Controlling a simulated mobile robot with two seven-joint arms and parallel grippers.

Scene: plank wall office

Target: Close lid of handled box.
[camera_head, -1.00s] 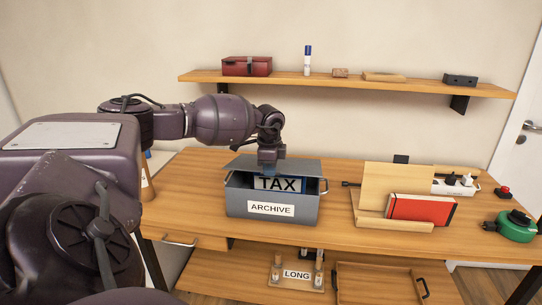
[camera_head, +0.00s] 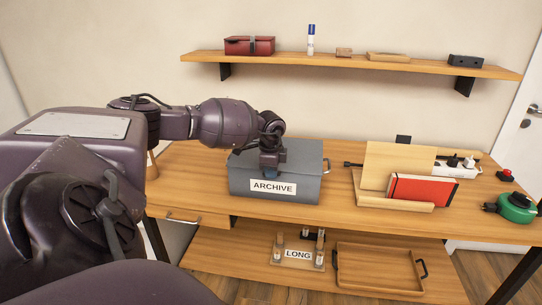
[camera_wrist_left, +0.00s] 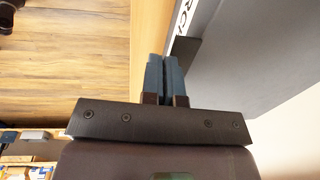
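The grey handled box (camera_head: 310,188) stands on the wooden table with its white ARCHIVE label facing me. Its grey lid (camera_head: 305,155) lies down over the top, and the TAX label inside is hidden. I cannot tell whether the lid is fully seated. My left gripper (camera_head: 269,174) is at the front edge of the lid, just above the label. In the left wrist view, its two blue fingers (camera_wrist_left: 164,75) are together with nothing visible between them, beside the box (camera_wrist_left: 265,60). A side handle (camera_head: 326,166) shows at the box's right. My right gripper is not in view.
A wooden stand with a red book (camera_head: 422,190) is right of the box. A power strip (camera_head: 455,168) and a green cable reel (camera_head: 516,208) stand farther right. A wall shelf (camera_head: 350,66) holds small items. A wooden tray (camera_head: 378,268) is on the lower shelf.

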